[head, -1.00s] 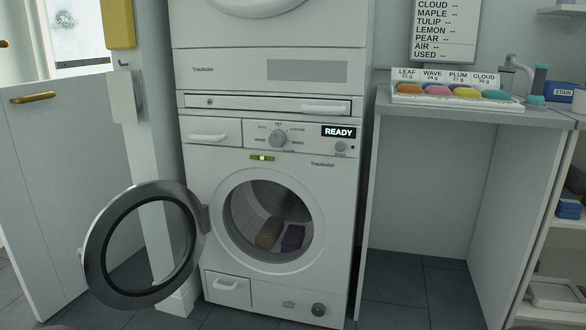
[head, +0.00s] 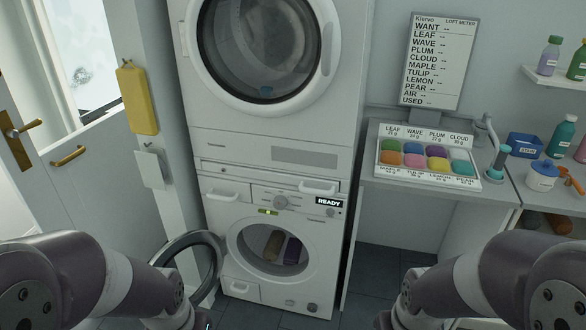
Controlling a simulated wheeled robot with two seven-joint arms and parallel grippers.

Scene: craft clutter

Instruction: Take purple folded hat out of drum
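The purple folded hat (head: 292,250) lies inside the drum of the lower washing machine (head: 230,205), at the right. A brown folded item (head: 273,245) lies beside it on the left. The machine's round door (head: 212,270) stands open to the left, partly hidden behind my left arm. My two arms show at the lower left and lower right, both well short of the drum. Neither gripper's fingers can be made out in the head view.
A second machine with a closed round door (head: 262,50) is stacked above. To the right, a counter (head: 390,184) carries a tray (head: 384,168) of coloured items, with a listing sign (head: 435,62) behind.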

